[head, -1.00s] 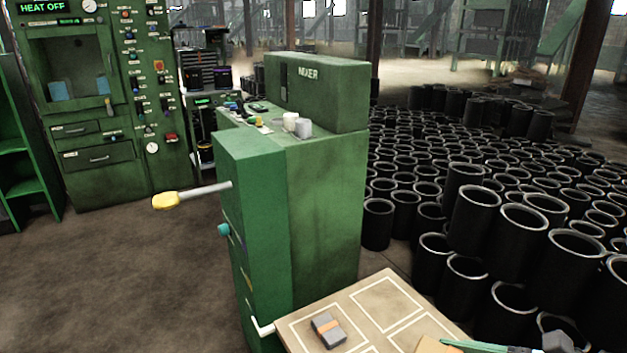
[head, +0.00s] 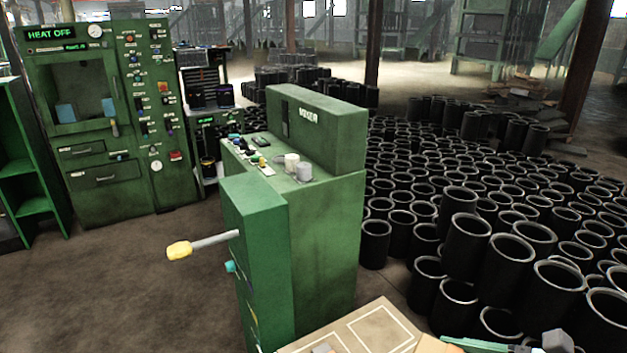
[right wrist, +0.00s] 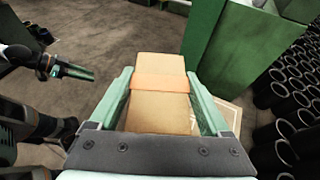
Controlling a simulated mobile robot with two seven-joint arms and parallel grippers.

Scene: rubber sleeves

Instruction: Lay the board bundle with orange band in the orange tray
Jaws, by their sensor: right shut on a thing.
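The board bundle (right wrist: 160,112) is a tan block with an orange band around it. In the right wrist view it lies between the green fingers of my right gripper (right wrist: 159,78), which is shut on it. In the head view a tan corner of the bundle (head: 432,345) and a green part of my right gripper (head: 475,343) show at the bottom edge. My left gripper (right wrist: 78,73) shows small and dark at the left of the right wrist view, with its jaws unclear and nothing visible in them. The orange tray is in neither view.
A green mixer (head: 325,200) with a yellow-ended lever (head: 180,250) stands behind. Many black sleeves (head: 470,240) crowd the right. Floor at left is clear.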

